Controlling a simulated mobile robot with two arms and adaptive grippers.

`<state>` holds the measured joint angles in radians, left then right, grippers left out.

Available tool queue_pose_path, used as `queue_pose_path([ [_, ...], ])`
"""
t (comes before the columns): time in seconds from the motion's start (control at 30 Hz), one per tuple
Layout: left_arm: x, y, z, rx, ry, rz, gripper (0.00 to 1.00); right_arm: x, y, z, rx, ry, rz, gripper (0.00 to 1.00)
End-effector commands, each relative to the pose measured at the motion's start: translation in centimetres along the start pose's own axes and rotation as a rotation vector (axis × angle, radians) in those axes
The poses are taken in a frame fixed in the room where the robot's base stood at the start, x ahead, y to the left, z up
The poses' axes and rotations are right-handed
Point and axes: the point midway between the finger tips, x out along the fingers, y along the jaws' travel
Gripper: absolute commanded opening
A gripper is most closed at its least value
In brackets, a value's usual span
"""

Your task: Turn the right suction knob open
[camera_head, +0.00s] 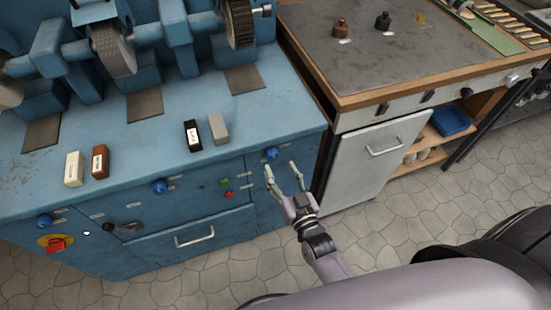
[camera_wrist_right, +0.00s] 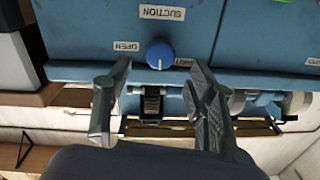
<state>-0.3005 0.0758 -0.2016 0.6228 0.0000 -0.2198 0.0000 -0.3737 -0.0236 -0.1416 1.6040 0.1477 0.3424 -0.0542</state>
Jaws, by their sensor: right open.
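The right suction knob (camera_head: 272,153) is a round blue knob at the right end of the blue machine cabinet's front. A pale mark on the knob points down in that view. My right gripper (camera_head: 283,172) is open and empty, its fingers pointing at the cabinet front just below the knob. In the wrist view the knob lies between and beyond the fingertips (camera_wrist_right: 158,76), apart from them.
Other blue knobs (camera_head: 160,187) (camera_head: 44,221), green and red buttons (camera_head: 227,190), a drawer handle (camera_head: 195,237) and a red switch (camera_head: 56,244) are on the cabinet front. Several small blocks lie on its top. A workbench (camera_head: 345,100) with a white door stands at right. Tiled floor is clear in front.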

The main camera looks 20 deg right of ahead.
Motion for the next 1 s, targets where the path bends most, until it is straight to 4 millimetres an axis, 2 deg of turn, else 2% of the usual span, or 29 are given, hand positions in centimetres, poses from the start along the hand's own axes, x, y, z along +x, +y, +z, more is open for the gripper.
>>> queue_pose_path([
  [0.1, -0.2, -0.4, 0.1, -0.001, -0.002, -0.005, 0.4, 2.2, 0.0, -0.1, -0.001, 0.002, 0.0, 0.51],
  [0.23, -0.3, -0.5, 0.1, -0.002, -0.003, -0.006, 0.4, 3.7, 0.0, 0.0, -0.001, 0.001, 0.0, 0.51],
  [0.4, -0.3, -0.5, 0.2, -0.002, -0.004, -0.006, 0.4, 4.5, 0.0, 0.0, -0.001, -0.001, 0.0, 0.51],
  [0.67, -0.3, -0.5, 0.2, -0.002, -0.004, -0.006, 0.4, 4.5, 0.0, 0.1, 0.0, -0.001, 0.0, 0.5],
  [1.0, -0.3, -0.4, 0.2, 0.001, -0.004, -0.004, 0.4, 4.5, 0.0, 0.1, -0.001, -0.001, 0.0, 0.28],
])
